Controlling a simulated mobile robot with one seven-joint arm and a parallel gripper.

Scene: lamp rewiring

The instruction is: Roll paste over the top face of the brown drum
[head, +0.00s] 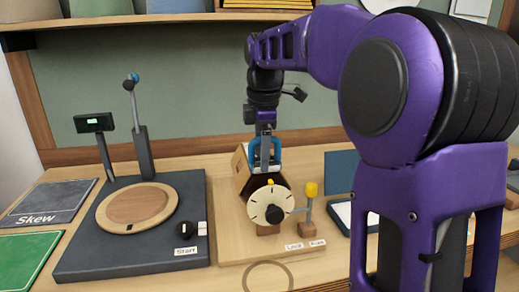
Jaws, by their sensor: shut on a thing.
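The brown drum (261,187) sits on a light wooden base in the middle of the table, in the head view. My gripper (265,162) points down just above the drum. It is shut on a blue-handled tool (252,155), seemingly the roller. The tool's lower end is hidden or too small to make out, so I cannot tell whether it touches the drum. No paste on the drum can be made out.
A yellow-topped lever (311,190) stands right of the dial. A dark station with a round wooden disc (138,205) and upright posts stands left. A shelf (170,17) runs above.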

